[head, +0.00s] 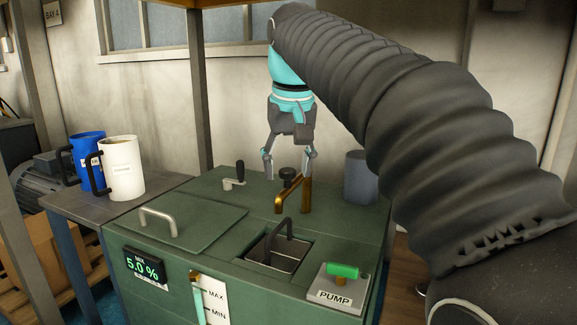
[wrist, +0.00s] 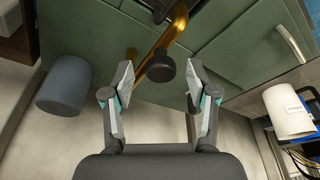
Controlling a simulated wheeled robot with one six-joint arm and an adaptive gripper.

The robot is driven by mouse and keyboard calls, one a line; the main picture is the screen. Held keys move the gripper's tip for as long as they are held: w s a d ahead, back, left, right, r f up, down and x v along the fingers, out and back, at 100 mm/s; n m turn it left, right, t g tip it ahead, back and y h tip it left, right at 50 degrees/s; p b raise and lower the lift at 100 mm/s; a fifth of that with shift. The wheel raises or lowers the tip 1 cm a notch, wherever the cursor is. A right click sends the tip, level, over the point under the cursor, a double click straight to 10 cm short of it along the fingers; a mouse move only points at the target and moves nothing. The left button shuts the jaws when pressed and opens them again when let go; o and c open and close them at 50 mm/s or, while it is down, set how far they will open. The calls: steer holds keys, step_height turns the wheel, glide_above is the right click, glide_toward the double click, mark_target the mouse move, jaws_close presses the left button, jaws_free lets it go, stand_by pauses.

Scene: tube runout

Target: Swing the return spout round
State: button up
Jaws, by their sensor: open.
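The return spout (head: 306,194) is a bent brass pipe on the green tank top, just behind the square opening. Its outlet end points toward the front left, near the opening's back edge. A black round knob (head: 288,175) shows beside it. In the wrist view the brass spout (wrist: 178,22) runs up from behind the black knob (wrist: 160,66). My gripper (head: 289,156) points down above the spout and knob, with its fingers apart. In the wrist view the gripper (wrist: 160,78) has the knob between its fingertips in the picture, with gaps on both sides. I see no contact.
A square opening (head: 250,257) holds a dark basket with a raised handle (head: 290,228). A crank (head: 234,176) stands left of the spout, a grey cylinder (head: 360,177) right. A handled lid (head: 205,228), a green pump switch (head: 343,270) and two mugs (head: 122,170) are nearby.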

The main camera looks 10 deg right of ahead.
steer(key=shift+w+v, duration=0.25)
steer(key=shift+v, duration=0.85)
steer(key=shift+w+v, duration=0.25)
steer(key=shift+v, duration=0.8)
steer(key=shift+w+v, duration=0.3)
steer(key=shift+v, duration=0.8)
steer(key=shift+r, duration=0.2)
